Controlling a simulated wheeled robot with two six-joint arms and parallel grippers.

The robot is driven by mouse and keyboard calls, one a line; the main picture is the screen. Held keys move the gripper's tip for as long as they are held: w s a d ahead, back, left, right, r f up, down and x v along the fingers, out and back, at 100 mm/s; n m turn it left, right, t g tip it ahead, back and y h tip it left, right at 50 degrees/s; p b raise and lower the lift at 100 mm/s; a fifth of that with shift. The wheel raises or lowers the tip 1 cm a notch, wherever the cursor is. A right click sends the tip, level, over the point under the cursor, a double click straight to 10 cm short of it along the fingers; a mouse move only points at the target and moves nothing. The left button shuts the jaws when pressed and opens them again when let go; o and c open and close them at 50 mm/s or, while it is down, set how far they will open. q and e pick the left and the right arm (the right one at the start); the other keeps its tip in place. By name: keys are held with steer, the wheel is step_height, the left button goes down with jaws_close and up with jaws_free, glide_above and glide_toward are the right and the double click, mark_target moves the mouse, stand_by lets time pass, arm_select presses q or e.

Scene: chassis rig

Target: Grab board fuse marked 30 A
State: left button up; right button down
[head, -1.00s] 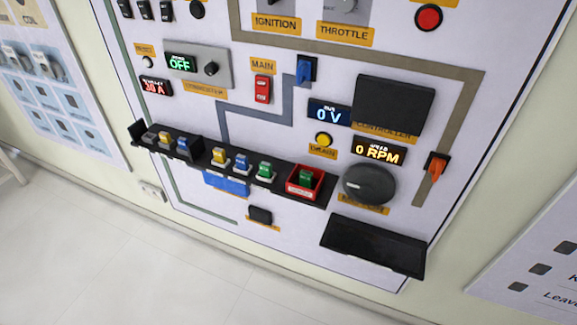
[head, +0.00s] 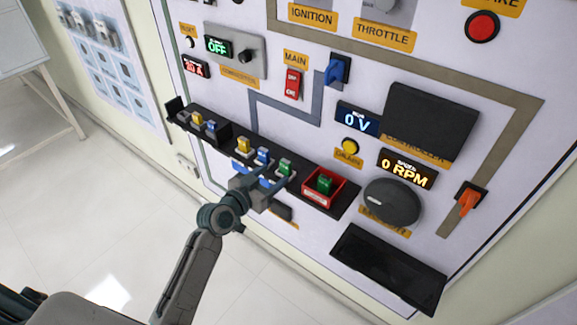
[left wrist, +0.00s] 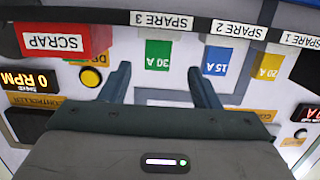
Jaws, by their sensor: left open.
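The green fuse marked 30 A (left wrist: 158,55) sits in the rack under the label SPARE 3 in the left wrist view. It also shows in the head view (head: 285,166), right of the blue fuse. My left gripper (left wrist: 159,70) is open and empty. Its two fingers point at the 30 A fuse, one on each side in the left wrist view, and I cannot tell whether they reach around it. In the head view my left gripper (head: 280,173) is just in front of the rack, partly hiding its lower edge. My right gripper is not in view.
The blue 15 A fuse (left wrist: 217,60) is close beside one finger, with the yellow 20 A fuse (left wrist: 267,66) beyond. A red SCRAP box (head: 309,196) holding another green fuse (head: 325,184) stands right of the 30 A fuse. A black tray (head: 390,268) is lower right.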

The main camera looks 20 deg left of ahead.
mark_target(284, 168)
arm_select(q)
steer(key=shift+x, duration=0.9)
steer(key=shift+w+d+p, duration=0.2)
steer(key=shift+w+p, duration=0.05)
steer(key=shift+p, duration=0.1)
steer(key=p+x, duration=0.1)
steer(key=x, duration=0.3)
steer(key=shift+f, duration=0.2)
steer(key=shift+w+d+f, duration=0.1)
steer(key=shift+w, duration=0.1)
steer(key=shift+s, duration=0.1)
steer(key=c, duration=1)
steer(key=shift+c, duration=0.2)
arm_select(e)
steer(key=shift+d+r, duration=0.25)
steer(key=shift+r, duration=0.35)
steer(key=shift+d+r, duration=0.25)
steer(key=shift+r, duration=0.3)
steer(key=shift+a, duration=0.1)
